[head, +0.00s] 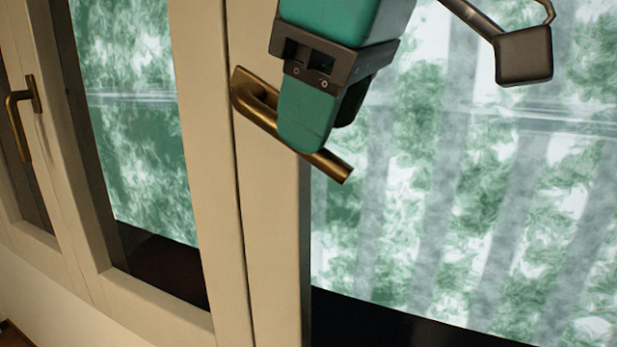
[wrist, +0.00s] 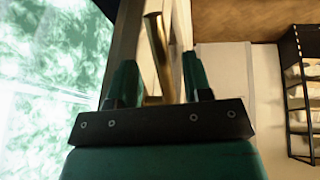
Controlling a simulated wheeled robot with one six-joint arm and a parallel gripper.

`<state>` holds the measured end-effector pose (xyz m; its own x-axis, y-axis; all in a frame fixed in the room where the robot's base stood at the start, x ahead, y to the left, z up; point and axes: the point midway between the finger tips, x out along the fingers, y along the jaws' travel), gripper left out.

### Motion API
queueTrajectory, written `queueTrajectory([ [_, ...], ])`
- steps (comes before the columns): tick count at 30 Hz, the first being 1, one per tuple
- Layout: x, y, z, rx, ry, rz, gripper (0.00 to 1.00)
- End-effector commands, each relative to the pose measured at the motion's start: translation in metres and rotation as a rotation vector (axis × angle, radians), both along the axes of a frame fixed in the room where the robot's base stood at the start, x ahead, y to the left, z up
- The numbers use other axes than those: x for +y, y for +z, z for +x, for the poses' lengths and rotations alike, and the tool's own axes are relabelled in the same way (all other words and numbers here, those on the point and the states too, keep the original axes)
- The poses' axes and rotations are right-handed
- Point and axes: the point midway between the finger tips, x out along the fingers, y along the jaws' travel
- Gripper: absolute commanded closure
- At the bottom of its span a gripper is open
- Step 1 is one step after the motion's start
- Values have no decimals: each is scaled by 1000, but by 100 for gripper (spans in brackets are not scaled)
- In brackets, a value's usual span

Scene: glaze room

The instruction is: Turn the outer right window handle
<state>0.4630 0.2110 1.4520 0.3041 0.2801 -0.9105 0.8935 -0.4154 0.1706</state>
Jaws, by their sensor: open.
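The right window handle (head: 338,170) is a brass lever on the cream frame. It slants down to the right in the head view, its free end reaching over the glass. My gripper (head: 318,125) is at this lever, one green finger in front of its middle part. In the wrist view the brass lever (wrist: 158,50) stands between the two green fingers of my open gripper (wrist: 160,75), with visible gaps on both sides. The handle's mount shows left of my gripper; the lever's middle is hidden behind the finger.
A second brass handle (head: 20,125) hangs downward on the left window frame. A dark block on a bent rod (head: 523,55) is at the upper right, in front of the glass. The wrist view shows a dark shelf rack (wrist: 302,90) at its right edge.

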Motion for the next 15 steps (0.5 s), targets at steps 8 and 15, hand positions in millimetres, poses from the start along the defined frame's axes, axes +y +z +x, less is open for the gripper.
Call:
queueTrajectory([
  [8, 10, -31, 10, 0, 2, 0, 55],
  [15, 12, -36, 11, 1, 3, 1, 55],
])
